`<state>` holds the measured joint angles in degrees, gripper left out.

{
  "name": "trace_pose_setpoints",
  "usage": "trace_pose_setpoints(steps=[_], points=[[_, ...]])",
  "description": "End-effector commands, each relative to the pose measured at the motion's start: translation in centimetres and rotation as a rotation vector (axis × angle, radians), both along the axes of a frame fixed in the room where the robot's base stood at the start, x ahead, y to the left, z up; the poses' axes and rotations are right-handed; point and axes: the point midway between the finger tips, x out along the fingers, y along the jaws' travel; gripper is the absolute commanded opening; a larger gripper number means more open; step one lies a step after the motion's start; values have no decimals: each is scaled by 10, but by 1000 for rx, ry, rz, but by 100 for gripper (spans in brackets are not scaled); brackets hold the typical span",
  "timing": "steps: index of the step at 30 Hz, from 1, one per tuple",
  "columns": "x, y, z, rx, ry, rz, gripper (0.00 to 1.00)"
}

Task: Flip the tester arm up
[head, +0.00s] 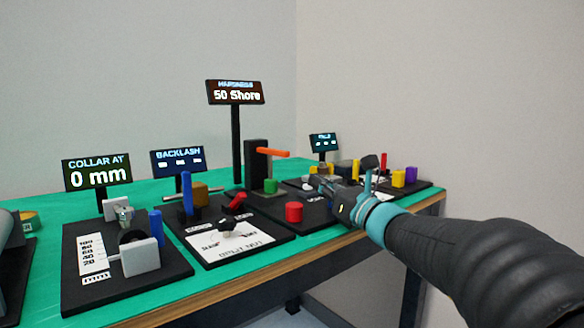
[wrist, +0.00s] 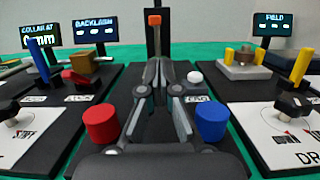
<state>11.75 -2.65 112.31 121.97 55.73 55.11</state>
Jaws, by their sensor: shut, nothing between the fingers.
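The tester stands on a black base with a black post (head: 253,160). Its orange arm (head: 272,152) sticks out roughly level from the post toward my side, and its end (wrist: 154,20) shows above my fingertips in the wrist view. A green block (head: 271,186) sits under the arm in the head view; my fingers hide it in the wrist view. My gripper (wrist: 157,66) is shut and empty, in front of the post and below the arm's end in the picture. It also shows in the head view (head: 322,186). I cannot see contact with the arm.
A screen (head: 235,93) on a pole reads 50 Shore. A red cylinder (wrist: 102,124) and a blue cylinder (wrist: 211,121) flank my fingers, and a white ball (wrist: 195,77) is to the right. Other black stations with knobs and levers stand on both sides of the green table (head: 60,205).

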Motion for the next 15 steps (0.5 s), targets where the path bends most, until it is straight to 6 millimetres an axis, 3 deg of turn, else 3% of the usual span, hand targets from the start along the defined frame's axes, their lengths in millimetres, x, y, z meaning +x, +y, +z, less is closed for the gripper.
trace_pose_setpoints(steps=[5,15], points=[[8,4,2,-1,1,0,0],[52,34,14,-2,0,0,0]])
